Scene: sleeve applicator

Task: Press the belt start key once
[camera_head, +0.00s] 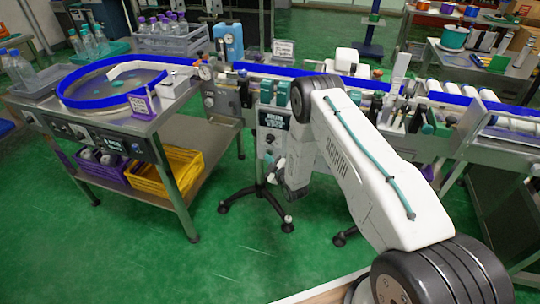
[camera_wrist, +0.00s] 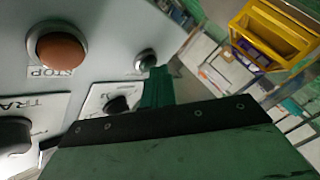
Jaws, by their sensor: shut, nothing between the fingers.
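A grey control panel (camera_wrist: 100,45) fills the left of the wrist view. It bears an orange-red round button (camera_wrist: 60,50) marked STOP. A small round metal-rimmed button (camera_wrist: 145,60) sits to its right, with no readable label. My gripper (camera_wrist: 156,80) shows as a narrow green tip, shut and empty, just below this small button in the picture; I cannot tell if they touch. No key is readable as belt start. In the head view my arm partly covers the panel stand (camera_head: 268,150), and the fingertips are hard to make out.
A black knob (camera_wrist: 118,104) and a larger black knob (camera_wrist: 14,135) sit on the panel near my gripper. In the head view, the conveyor (camera_head: 290,72) runs behind the stand and a round table (camera_head: 120,84) stands left. Green floor (camera_head: 240,250) is clear in front.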

